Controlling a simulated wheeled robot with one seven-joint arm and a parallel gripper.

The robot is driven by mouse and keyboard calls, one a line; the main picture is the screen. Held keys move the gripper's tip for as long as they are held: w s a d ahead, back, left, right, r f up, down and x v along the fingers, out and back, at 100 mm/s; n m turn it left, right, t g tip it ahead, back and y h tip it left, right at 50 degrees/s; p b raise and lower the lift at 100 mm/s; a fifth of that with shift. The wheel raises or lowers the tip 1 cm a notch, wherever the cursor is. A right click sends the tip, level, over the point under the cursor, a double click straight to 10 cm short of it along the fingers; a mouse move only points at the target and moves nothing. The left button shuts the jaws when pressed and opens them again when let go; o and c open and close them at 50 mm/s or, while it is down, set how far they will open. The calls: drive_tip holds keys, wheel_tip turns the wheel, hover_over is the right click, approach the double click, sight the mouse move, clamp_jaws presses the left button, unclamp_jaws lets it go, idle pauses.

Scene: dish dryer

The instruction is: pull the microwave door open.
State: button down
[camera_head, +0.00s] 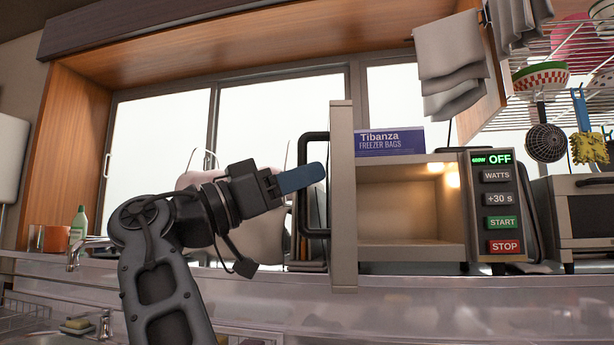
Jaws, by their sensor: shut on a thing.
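The microwave (412,245) stands on the counter, its lit cavity (400,200) open to view and empty. Its door (343,200) is swung open at the left of the cavity and seen nearly edge-on. The black door handle (315,233) sticks out to the left of the door. My gripper (300,179), with blue fingers, reaches in from the left and is shut on the handle. The fingers hide the part of the handle bar they hold. The control panel (491,205) at the right reads OFF.
A Tibanza freezer bags box (390,142) lies on top of the microwave. A second appliance (580,220) stands close at the right. A dish rack with bowls (541,80) and grey cloths (450,60) hang above. Pale rounded things stand behind my gripper.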

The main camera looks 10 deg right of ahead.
drive_tip(key=shift+w, duration=0.1)
idle(0.3)
drive_tip(key=c, duration=1.4)
unclamp_jaws()
drive_tip(key=shift+a, duration=0.1)
drive_tip(key=v, duration=0.7)
drive_tip(key=shift+a+f+p, duration=0.2)
drive_tip(key=shift+a+p, duration=0.1)
drive_tip(key=shift+r, duration=0.1)
